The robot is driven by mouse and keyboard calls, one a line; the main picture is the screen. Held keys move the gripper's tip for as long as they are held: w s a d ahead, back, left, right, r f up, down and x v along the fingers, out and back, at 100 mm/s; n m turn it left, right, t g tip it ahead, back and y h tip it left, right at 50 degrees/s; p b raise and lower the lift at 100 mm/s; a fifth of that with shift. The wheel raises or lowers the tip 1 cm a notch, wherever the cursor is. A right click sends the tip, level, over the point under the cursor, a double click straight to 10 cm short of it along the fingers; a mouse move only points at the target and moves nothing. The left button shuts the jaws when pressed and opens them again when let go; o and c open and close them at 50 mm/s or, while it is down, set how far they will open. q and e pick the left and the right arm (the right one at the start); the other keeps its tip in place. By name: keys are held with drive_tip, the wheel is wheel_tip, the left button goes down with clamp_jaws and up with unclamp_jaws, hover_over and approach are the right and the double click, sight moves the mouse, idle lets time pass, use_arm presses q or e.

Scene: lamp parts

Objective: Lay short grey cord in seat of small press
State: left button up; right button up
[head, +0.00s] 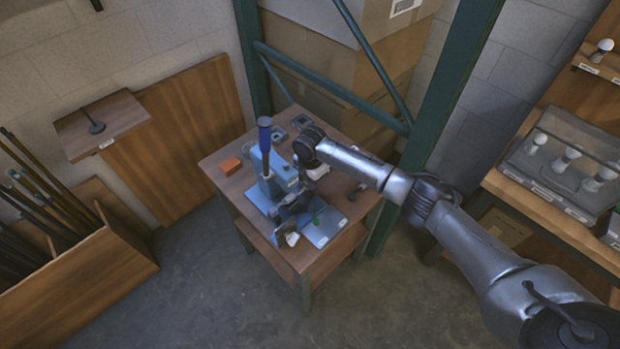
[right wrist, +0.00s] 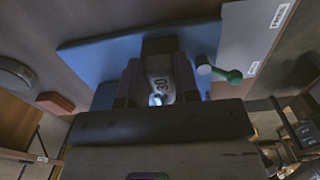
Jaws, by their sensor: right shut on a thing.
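The small press (head: 264,165) is blue with an upright blue handle and stands on a wooden table. Its blue base also shows in the right wrist view (right wrist: 92,62). My right gripper (head: 304,190) is over the table beside the press, on its right. In the right wrist view (right wrist: 160,92) its dark jaws are closed around a small pale grey piece marked 30 (right wrist: 161,83), which I take for the short grey cord. Most of that piece is hidden by the jaws. The seat of the press is too small and covered to make out. My left gripper is not in view.
The table (head: 222,158) also holds an orange block (head: 231,166), a grey plate (head: 325,229) and a green-ended piece (right wrist: 228,75). A green rack post (head: 440,115) stands close behind my right arm. A shelf with bulbs (head: 560,160) is at the right.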

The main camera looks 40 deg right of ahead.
drive_tip(key=shift+f, duration=0.15)
idle(0.4)
drive_tip(key=shift+f, duration=0.2)
idle(0.3)
drive_tip(key=o, duration=1.1)
drive_tip(key=shift+c, duration=0.2)
wheel_tip(320, 180, up, 14)
drive_tip(key=p, duration=0.2)
drive_tip(key=shift+d+f, duration=0.1)
drive_tip(key=shift+f, duration=0.1)
